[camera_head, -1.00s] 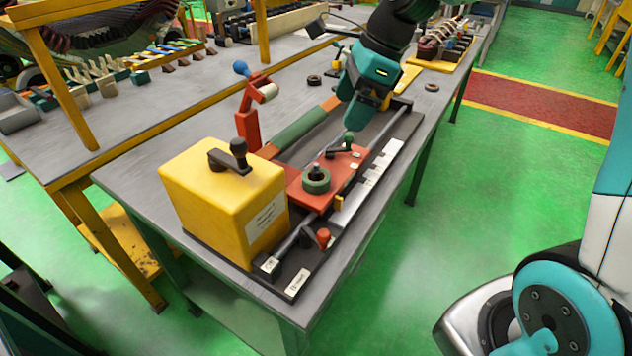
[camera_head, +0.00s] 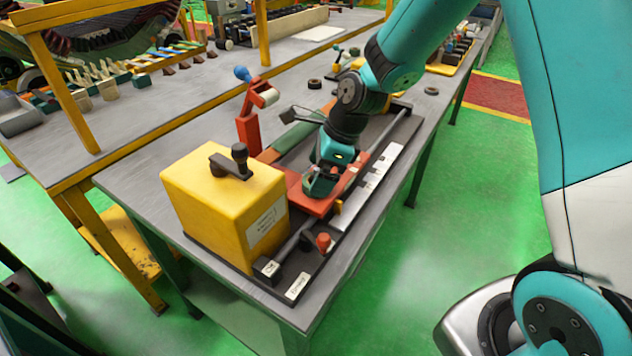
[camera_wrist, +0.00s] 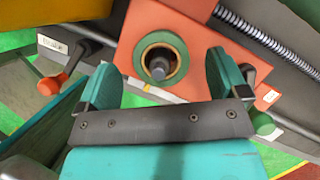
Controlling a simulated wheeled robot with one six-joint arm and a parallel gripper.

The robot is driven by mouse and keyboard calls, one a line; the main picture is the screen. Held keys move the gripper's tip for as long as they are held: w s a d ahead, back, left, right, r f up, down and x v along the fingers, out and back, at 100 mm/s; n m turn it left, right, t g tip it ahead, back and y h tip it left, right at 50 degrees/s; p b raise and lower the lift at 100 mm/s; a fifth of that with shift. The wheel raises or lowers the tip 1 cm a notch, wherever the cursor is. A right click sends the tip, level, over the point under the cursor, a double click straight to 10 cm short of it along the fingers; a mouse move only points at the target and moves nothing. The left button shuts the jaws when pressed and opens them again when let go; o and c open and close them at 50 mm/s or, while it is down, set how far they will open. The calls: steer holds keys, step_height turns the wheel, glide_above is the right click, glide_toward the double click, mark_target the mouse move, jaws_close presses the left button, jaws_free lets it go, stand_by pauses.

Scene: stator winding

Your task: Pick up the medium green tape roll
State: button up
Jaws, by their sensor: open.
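The green tape roll (camera_wrist: 160,59) sits around a grey upright post on the red plate (camera_wrist: 185,20) in the wrist view. My gripper (camera_wrist: 160,80) is open, with its two green-padded fingers apart, one toward each side of the roll in that view. The roll shows between and just beyond the fingers, and I cannot tell whether they touch it. In the head view my gripper (camera_head: 318,185) is low over the red plate (camera_head: 312,205) and hides most or all of the roll.
A yellow box (camera_head: 225,200) with a black crank stands left of the plate. A red post with a blue knob (camera_head: 248,125) stands behind it. A threaded rod (camera_wrist: 255,38) runs past the plate. Small black rings (camera_head: 314,83) lie farther back on the grey table.

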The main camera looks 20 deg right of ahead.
steer(key=shift+x, duration=1.2)
steer(key=c, duration=1)
steer(key=shift+r, duration=0.15)
